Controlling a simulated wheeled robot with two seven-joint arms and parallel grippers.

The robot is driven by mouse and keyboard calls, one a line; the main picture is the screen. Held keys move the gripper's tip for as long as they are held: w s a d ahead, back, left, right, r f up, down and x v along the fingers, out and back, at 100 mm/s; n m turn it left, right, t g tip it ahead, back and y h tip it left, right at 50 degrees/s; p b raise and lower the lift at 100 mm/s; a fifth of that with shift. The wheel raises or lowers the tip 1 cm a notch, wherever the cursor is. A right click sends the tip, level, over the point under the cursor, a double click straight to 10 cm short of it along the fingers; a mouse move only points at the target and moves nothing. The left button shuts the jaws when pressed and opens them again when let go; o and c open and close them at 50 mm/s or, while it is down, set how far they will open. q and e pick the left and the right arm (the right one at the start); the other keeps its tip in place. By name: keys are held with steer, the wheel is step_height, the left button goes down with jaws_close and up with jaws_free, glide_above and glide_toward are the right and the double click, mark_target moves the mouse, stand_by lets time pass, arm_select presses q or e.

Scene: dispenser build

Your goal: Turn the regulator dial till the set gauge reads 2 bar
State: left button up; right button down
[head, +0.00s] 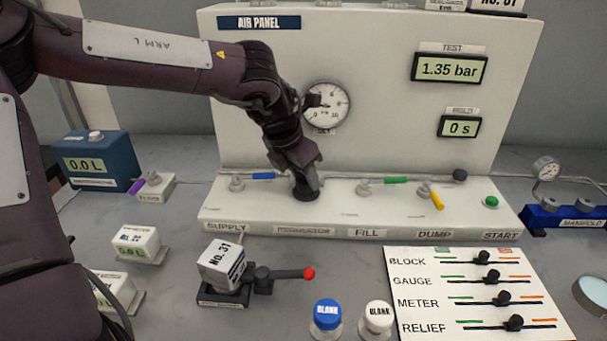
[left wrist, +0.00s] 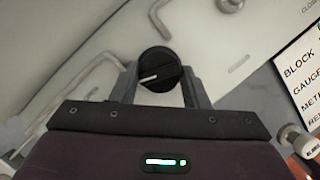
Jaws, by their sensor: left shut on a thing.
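The black regulator dial (left wrist: 160,72) with a white pointer line sits between the two fingers of my left gripper (left wrist: 160,84) in the left wrist view, and the fingers are shut on it. In the head view my left gripper (head: 308,186) reaches down onto the dial (head: 304,196) on the panel's front ledge, above the regulator label. The round set gauge (head: 326,104) is on the upright air panel (head: 400,130). My left wrist covers part of its left side, and I cannot read its needle clearly. My right gripper is not in view.
A blue-handled valve (head: 262,175) is left of the dial; a green-handled valve (head: 394,180) and yellow-handled valve (head: 437,200) are right. The test display (head: 449,69) reads 1.35 bar.

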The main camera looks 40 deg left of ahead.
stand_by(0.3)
arm_select(q)
steer(key=o, duration=1)
steer(key=shift+c, duration=0.2)
steer(key=v, duration=0.7)
steer(key=shift+r, duration=0.4)
steer(key=shift+s, duration=0.15)
